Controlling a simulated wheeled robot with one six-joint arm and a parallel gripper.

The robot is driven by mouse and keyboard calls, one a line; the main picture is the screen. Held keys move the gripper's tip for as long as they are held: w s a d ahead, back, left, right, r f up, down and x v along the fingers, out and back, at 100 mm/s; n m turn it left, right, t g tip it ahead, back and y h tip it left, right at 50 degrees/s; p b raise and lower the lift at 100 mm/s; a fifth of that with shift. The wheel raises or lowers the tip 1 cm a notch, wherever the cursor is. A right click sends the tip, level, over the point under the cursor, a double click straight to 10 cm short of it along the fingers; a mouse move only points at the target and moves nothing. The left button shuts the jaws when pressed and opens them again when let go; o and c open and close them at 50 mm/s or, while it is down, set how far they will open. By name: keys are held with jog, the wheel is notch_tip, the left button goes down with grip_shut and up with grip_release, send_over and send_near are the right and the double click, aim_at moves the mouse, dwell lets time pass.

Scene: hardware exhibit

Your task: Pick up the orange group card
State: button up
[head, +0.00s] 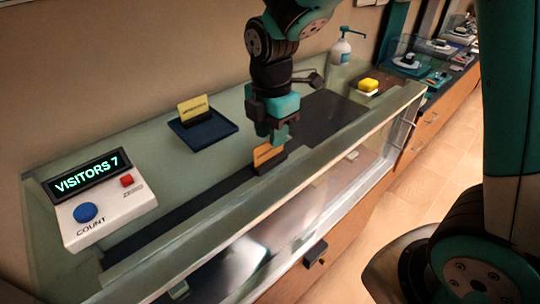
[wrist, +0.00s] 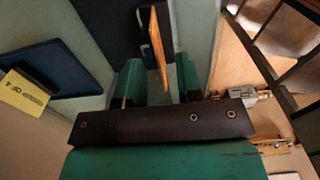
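The orange card (head: 266,154) stands upright in a small dark holder (head: 271,164) on the dark strip of the counter. My gripper (head: 277,136) points down at the card and overlaps its upper right part in the head view. In the wrist view the card (wrist: 158,45) shows nearly edge-on, in line with the gap between the two green fingers of my gripper (wrist: 158,82). The fingers are apart, with visible space on both sides of the card. I cannot tell whether the fingertips reach down past its top edge.
A yellow card (head: 194,108) stands at a dark blue tray (head: 203,131) to the left. A visitor counter (head: 104,203) with blue and red buttons sits at front left. A pump bottle (head: 340,51) and a yellow block (head: 368,85) stand behind right. A raised rail (head: 210,222) edges the counter.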

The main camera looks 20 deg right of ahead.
aim_at(269, 158)
jog(key=f+p, duration=0.1)
jog(key=f, duration=0.3)
jog(key=shift+a+f, duration=0.2)
grip_shut()
jog(key=shift+r, duration=0.1)
